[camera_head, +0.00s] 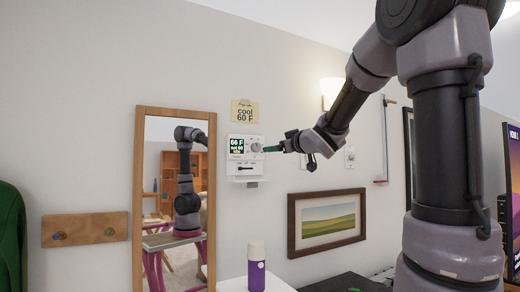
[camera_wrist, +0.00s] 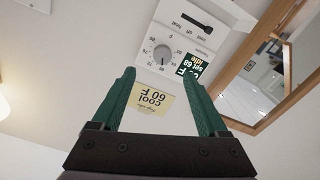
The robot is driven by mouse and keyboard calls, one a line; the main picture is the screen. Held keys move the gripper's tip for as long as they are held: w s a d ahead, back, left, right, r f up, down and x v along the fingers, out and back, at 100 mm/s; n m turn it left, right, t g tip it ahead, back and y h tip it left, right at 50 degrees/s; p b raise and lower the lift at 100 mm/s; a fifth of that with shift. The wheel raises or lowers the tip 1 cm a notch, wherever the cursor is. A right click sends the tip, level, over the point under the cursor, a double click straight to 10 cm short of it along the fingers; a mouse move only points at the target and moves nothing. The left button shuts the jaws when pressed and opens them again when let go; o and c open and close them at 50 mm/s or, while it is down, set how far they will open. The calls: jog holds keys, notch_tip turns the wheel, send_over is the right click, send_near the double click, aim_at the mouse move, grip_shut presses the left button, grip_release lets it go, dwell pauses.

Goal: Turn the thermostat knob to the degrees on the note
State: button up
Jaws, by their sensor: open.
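The white thermostat (camera_head: 245,158) is on the wall right of the mirror. Its round grey knob (camera_wrist: 162,53) has a dial scale around it and a pointer mark. The display (camera_head: 236,145) reads 66 F, with a small set line that looks like 68, and idle.
A black mode slider (camera_wrist: 195,20) is on the thermostat, with a small shelf (camera_head: 248,180) below. A wood-framed mirror (camera_head: 145,210) stands close on the left. A framed landscape (camera_head: 326,220) hangs below my arm. A purple-and-white bottle (camera_head: 256,270) stands low in front.

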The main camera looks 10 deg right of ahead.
aim_at(258, 148)
jog(key=x, duration=1.1)
jog(key=shift+a+r, duration=0.1)
jog(key=shift+a, duration=0.2)
jog(key=shift+s, duration=0.1)
grip_shut()
